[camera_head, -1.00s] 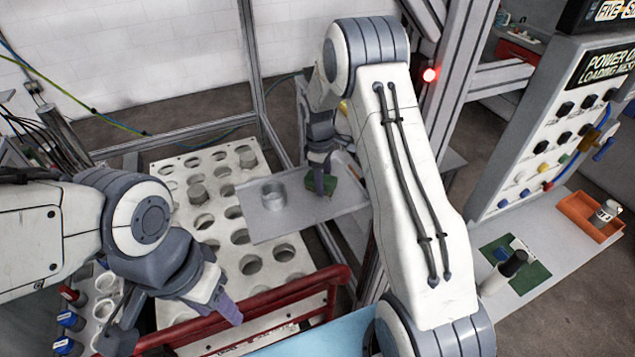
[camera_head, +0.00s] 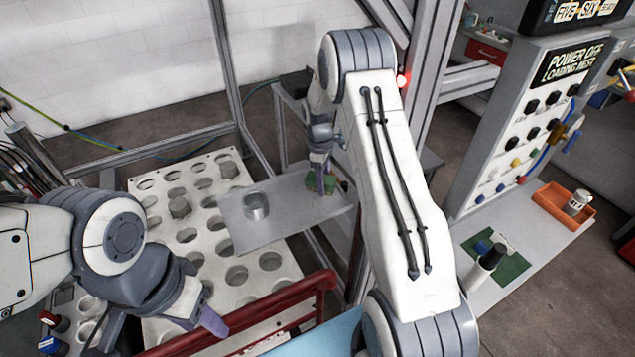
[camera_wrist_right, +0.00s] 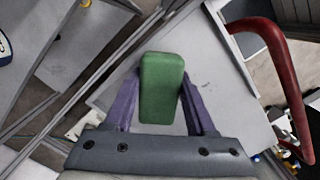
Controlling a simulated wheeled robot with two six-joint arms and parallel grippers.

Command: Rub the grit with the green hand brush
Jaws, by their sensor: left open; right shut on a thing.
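The green hand brush (camera_wrist_right: 161,88) is between the two purple fingers of my right gripper (camera_wrist_right: 159,97), which is shut on it. In the head view the brush (camera_head: 329,184) shows as a small green block at the right part of a grey metal tray (camera_head: 290,222). I cannot tell whether its underside touches the tray. I cannot make out the grit; the brush and gripper hide part of the tray. My left gripper (camera_head: 212,322) is open and empty above the red rail, at the lower left.
A white plate with round holes (camera_head: 190,218) lies beside and below the tray. A red rail (camera_head: 265,312) runs in front. A control panel (camera_head: 520,130) and an orange bin (camera_head: 563,204) are at right.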

